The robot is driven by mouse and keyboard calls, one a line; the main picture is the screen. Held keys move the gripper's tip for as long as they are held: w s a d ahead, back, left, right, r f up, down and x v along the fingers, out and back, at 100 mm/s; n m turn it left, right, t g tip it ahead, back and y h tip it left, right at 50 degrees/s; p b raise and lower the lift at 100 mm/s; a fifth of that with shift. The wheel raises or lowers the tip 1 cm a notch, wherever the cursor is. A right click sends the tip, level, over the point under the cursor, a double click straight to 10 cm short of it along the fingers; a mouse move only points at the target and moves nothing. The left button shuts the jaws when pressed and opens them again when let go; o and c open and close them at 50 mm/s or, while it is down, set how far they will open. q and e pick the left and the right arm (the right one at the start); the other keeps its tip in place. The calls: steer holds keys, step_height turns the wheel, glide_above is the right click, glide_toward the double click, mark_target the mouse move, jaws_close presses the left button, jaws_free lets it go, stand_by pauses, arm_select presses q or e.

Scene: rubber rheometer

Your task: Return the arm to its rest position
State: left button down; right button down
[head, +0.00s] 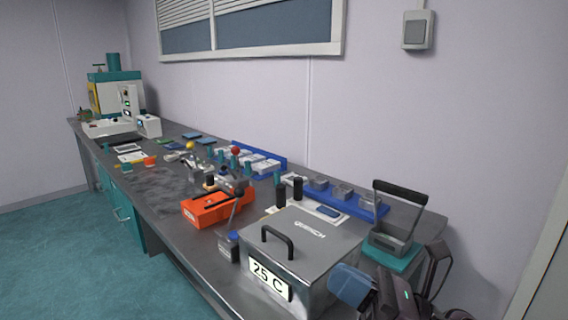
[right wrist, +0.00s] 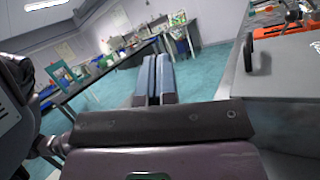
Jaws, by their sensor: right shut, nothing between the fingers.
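My right gripper (head: 345,284) is low at the right of the head view, in front of the right corner of the grey box marked 25 C (head: 310,243). Its blue-grey fingers are together with nothing between them; in the right wrist view the closed fingers (right wrist: 153,80) point out over the teal floor. My right arm's dark links bend up at the lower right edge of the head view. My left gripper is in neither view.
A teal machine (head: 115,95) stands at the far end. The teal floor (head: 70,260) left of the bench is clear.

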steer(key=d+f+m+t+h+p, duration=0.1)
steer(key=d+f+m+t+h, duration=0.3)
steer(key=m, duration=0.5)
steer(key=s+d+f+m+t+h+p, duration=0.1)
steer(key=d+f+m+t+h, duration=0.35)
steer(key=m, duration=0.55)
steer(key=d+f+m+t+h+p, duration=0.1)
steer(key=d+f+m+t+h, duration=0.15)
steer(key=f+m+h, duration=0.5)
steer(key=s+d+f+m+g+h+p, duration=0.1)
steer(key=s+d+f+m+g, duration=0.3)
steer(key=s+f+m, duration=0.4)
steer(key=s+d+f+m+g+h+p, duration=0.1)
steer(key=s+d+f+m+g+h, duration=0.2)
steer(key=s+f+m, duration=0.6)
steer(key=shift+s+d+f+m+g+h, duration=0.25)
steer(key=shift+s+d+m+g+h, duration=0.2)
steer(key=shift+m+g, duration=0.45)
